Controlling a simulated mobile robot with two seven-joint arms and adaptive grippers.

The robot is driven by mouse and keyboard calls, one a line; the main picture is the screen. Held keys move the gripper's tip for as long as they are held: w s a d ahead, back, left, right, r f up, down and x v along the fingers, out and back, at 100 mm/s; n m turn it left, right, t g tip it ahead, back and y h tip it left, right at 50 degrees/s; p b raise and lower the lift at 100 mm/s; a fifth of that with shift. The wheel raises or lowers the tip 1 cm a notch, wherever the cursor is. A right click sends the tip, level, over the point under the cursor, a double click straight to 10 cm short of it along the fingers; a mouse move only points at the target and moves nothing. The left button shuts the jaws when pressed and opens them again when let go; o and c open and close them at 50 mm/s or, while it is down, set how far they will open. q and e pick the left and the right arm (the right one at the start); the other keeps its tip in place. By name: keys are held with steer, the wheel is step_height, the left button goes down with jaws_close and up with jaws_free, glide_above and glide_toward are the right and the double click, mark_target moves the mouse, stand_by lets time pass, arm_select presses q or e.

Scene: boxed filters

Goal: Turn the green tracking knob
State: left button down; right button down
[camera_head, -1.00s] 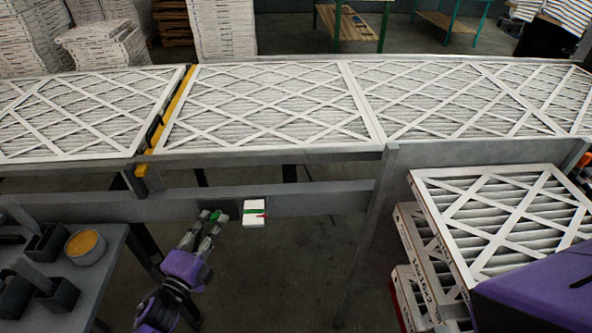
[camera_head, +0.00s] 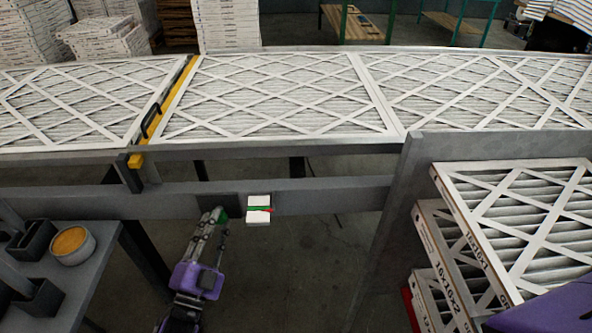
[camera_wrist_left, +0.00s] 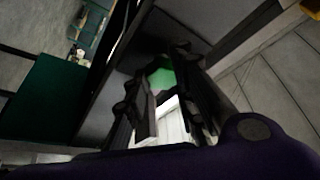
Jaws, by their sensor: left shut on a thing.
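The green tracking knob (camera_head: 223,216) is on the front rail below the conveyor, mostly covered by my left gripper (camera_head: 214,215). In the left wrist view the knob (camera_wrist_left: 161,80) sits between my left gripper's dark fingers, which are shut on it. Just right of the knob, a white card (camera_head: 258,201) with a green band and a small red pointer (camera_head: 264,210) is mounted on the rail. The pointer lies at the green band. My right gripper is not in view.
Framed filters (camera_head: 270,98) lie on the conveyor above a grey rail (camera_head: 330,197). A yellow bar (camera_head: 135,161) crosses the conveyor. A side table (camera_head: 105,250) with a round tub (camera_head: 73,244) stands left. Stacked boxed filters (camera_head: 520,215) stand right.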

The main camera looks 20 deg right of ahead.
arm_select(q)
steer(key=shift+s+d+f+n, duration=0.15)
steer(key=shift+s+f+n, duration=0.15)
steer(key=shift+f, duration=0.3)
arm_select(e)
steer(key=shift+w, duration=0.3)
arm_select(q)
steer(key=c, duration=1.6)
jaws_free()
steer(key=shift+w+d, duration=0.1)
steer(key=shift+r, duration=0.2)
steer(key=shift+r, duration=0.1)
steer(key=shift+a, duration=0.25)
steer(key=shift+s+a+f, duration=0.2)
steer(key=shift+s+a, duration=0.05)
steer(key=shift+s, duration=0.05)
steer(key=v, duration=1.1)
steer(key=shift+s+d+r, duration=0.15)
steer(key=shift+d+r, duration=0.05)
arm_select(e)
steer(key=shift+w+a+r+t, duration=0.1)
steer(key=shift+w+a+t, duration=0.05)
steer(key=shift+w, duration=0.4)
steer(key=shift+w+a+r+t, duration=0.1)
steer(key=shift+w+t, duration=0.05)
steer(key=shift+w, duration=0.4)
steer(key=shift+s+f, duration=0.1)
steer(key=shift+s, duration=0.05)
